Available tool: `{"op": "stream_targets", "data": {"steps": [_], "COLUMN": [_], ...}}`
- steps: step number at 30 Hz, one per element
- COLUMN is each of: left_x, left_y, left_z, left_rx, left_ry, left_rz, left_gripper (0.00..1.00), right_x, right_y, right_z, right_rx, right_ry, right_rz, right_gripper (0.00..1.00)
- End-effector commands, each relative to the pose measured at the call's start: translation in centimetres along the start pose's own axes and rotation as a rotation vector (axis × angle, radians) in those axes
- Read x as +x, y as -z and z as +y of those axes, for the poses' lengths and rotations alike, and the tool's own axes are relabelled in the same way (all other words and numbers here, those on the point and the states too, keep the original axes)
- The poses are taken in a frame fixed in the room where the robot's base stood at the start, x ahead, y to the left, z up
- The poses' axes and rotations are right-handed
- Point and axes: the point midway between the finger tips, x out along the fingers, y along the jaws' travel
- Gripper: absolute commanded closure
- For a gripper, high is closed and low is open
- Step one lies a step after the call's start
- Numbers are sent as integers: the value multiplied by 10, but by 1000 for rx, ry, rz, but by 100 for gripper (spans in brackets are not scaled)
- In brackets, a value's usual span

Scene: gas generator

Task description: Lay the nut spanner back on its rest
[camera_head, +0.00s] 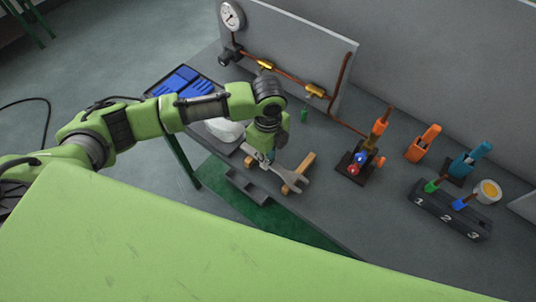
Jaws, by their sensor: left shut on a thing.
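The nut spanner (292,180) is a grey metal wrench with an open jaw at its right end. My left gripper (263,157) is shut on it near its left part, pointing down. The rest appears to be the pair of light wooden blocks (300,171) under and beside the spanner. The spanner lies over or just above these blocks; whether it touches them I cannot tell. My gripper and wrist hide part of the spanner and the left block. My right gripper is not in view.
A dark tray with blue gloves (188,82) and a white bowl (224,130) are left of my gripper. A gauge panel (285,45) with copper pipe stands behind. Orange and teal tools and a numbered rack (448,212) are at right. A grey channel (250,188) lies near the front edge.

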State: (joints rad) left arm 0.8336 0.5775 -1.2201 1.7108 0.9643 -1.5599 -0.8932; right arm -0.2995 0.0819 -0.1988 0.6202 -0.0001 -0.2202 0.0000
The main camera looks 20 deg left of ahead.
Motion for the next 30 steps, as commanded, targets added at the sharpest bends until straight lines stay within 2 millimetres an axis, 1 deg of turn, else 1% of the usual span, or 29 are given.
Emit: {"op": "stream_targets", "data": {"steps": [3, 4, 6, 15, 19, 23, 30], "left_x": [-1, -1, -1, 0, -7, -28, -80], "left_y": [0, 0, 0, 0, 0, 0, 0], "left_z": [0, 0, 0, 0, 0, -1, -2], "left_rx": [0, 0, 0, 0, 1, 1, 0], "left_ry": [1, 1, 1, -1, 1, 4, 5], "left_rz": [0, 0, 0, -1, -1, 0, -1], "left_gripper": [100, 78, 64, 64, 64, 64, 64], "right_x": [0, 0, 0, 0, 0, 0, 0], "right_y": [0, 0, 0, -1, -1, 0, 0], "right_z": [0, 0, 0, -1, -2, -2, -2], "right_rx": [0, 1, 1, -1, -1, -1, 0], "right_ry": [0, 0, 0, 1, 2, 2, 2], "right_rz": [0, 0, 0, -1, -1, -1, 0], "right_gripper": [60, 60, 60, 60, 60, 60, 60]}}
